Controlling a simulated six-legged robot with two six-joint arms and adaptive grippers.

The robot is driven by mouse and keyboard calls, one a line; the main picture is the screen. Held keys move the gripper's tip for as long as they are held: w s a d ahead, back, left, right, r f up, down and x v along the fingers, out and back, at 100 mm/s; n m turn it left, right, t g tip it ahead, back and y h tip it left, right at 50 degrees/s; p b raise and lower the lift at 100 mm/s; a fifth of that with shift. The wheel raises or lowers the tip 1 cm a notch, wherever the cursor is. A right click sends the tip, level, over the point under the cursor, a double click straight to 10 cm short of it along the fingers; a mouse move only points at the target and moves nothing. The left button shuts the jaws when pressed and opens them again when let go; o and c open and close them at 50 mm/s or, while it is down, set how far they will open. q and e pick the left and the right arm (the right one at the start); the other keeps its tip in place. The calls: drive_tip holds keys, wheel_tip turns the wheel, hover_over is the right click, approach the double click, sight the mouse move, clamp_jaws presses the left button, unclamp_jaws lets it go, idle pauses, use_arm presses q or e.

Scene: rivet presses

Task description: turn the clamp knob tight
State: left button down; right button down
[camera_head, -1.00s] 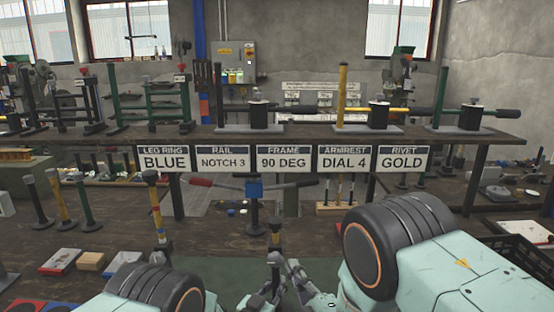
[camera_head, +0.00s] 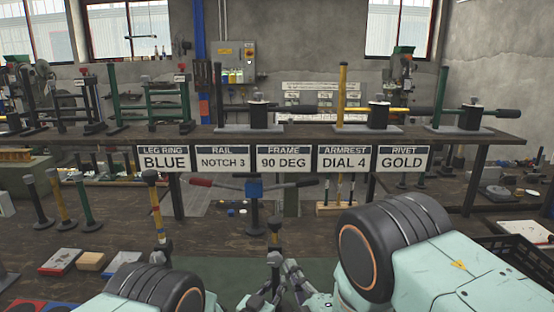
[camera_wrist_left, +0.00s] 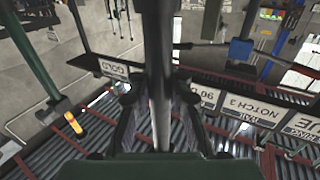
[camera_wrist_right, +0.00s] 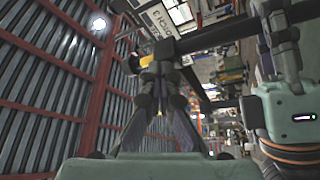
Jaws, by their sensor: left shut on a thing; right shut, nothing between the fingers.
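In the left wrist view my left gripper (camera_wrist_left: 158,95) is shut around a dark grey shaft (camera_wrist_left: 158,40). My right gripper (camera_head: 290,268) is just to the right of it, low in the head view. In the right wrist view my right gripper (camera_wrist_right: 160,75) is shut and empty, close to a dark part with a yellow band (camera_wrist_right: 134,63). I cannot make out the clamp knob for certain.
A blue-centred stand (camera_head: 255,188) with a red-ended crossbar is behind the post. A yellow-and-black post (camera_head: 155,205) stands to the left. A raised shelf (camera_head: 330,140) carries several presses and label cards. A black crate (camera_head: 525,258) is at the right.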

drive_tip(key=shift+a+f, duration=0.25)
drive_tip(key=shift+f, duration=0.1)
idle(0.3)
drive_tip(key=shift+a+f, duration=0.15)
drive_tip(key=shift+f, duration=0.15)
drive_tip(key=shift+a+f, duration=0.35)
drive_tip(key=shift+f, duration=0.05)
idle(0.3)
drive_tip(key=shift+d+f, duration=0.1)
drive_tip(key=shift+d, duration=0.05)
drive_tip(key=s, duration=0.6)
drive_tip(key=shift+d+f, duration=0.15)
drive_tip(key=shift+f, duration=0.05)
idle(0.3)
